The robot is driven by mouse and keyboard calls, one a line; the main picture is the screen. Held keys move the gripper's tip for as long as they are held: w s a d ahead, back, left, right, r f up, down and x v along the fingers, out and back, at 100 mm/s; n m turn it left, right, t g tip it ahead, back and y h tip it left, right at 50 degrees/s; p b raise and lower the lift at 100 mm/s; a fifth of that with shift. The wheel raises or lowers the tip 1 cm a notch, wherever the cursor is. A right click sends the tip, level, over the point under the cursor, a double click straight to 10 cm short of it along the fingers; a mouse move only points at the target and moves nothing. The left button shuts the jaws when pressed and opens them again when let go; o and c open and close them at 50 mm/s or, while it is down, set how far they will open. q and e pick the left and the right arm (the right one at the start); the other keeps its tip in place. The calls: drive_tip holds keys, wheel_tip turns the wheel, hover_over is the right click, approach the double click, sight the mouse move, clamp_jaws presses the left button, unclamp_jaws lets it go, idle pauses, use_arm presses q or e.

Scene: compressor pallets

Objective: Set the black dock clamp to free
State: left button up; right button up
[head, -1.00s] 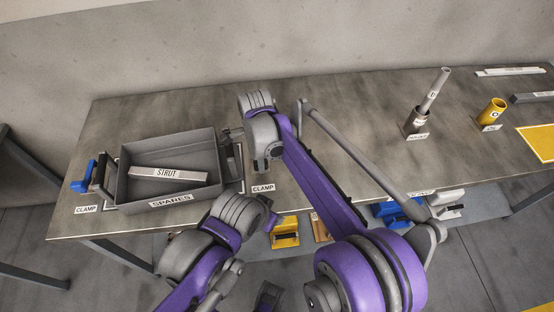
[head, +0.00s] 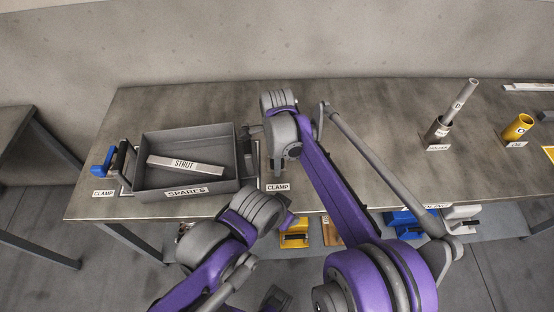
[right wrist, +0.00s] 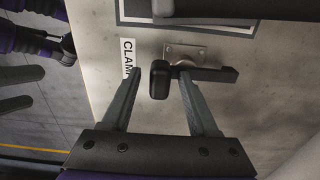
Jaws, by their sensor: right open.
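The black dock clamp's handle (right wrist: 160,82) and dark bar (right wrist: 215,75) show in the right wrist view, on a metal plate fixed to the bench beside the CLAMP label (right wrist: 127,60). In the head view the clamp (head: 255,131) is at the right side of the SPARES crate, mostly hidden by my right arm. My right gripper (right wrist: 160,76) is open, with its fingers on either side of the handle; contact is not clear. My left arm (head: 235,225) is bent low in front of the bench. Its fingers cannot be made out clearly.
The grey SPARES crate (head: 150,197) holds a STRUT block (head: 185,165). A blue-handled clamp (head: 104,165) is at its left. A holder with a tube (head: 438,132) and a yellow cup (head: 517,128) stand at right. A lower shelf holds yellow (head: 294,233) and blue items. The bench middle is clear.

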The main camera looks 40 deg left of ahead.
wheel_tip(320, 180, up, 11)
drive_tip(key=shift+p, duration=0.35)
drive_tip(key=shift+f, duration=0.1)
idle(0.5)
